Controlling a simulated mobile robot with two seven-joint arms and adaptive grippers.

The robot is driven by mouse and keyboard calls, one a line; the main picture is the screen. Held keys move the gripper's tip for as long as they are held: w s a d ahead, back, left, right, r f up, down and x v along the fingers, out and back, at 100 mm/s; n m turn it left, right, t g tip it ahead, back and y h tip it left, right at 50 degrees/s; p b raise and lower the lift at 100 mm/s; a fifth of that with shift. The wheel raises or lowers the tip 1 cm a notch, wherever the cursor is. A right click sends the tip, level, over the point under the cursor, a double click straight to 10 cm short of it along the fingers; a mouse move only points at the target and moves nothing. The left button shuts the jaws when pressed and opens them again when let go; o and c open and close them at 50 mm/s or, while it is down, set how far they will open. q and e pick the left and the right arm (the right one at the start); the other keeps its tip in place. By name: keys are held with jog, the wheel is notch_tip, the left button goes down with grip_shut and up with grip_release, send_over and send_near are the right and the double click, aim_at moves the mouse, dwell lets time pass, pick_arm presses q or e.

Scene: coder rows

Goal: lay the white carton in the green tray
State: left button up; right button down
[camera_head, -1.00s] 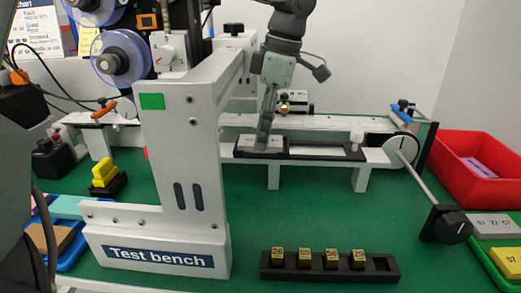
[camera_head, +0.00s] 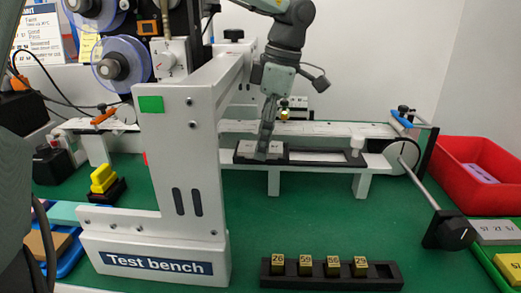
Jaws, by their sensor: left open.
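A small whitish carton with dark print (camera_head: 249,147) lies in the left part of a black holder (camera_head: 284,161) on the white raised rail of the test bench. My left gripper (camera_head: 265,150) reaches down from the top with its fingertips at this carton. It is open; its fingers partly cover the carton, and I cannot tell whether they touch it. The green tray (camera_head: 484,266) stands at the lower right, cut by the picture edge. It holds a grey block with printed numbers and a yellow-green block. My right gripper is not in view.
A red bin (camera_head: 452,174) with a lilac piece stands behind the green tray. A black knob on a rod (camera_head: 447,231) juts out before it. A black rack (camera_head: 331,275) with several numbered blocks lies in front. The white bench frame (camera_head: 180,190) stands left; green tabletop between is clear.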

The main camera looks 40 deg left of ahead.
pick_arm(q)
jog(key=c, duration=0.8)
jog(key=shift+o, duration=0.2)
jog(key=shift+r, duration=0.15)
jog(key=shift+r+p, duration=1.7)
jog(key=shift+r, duration=0.7)
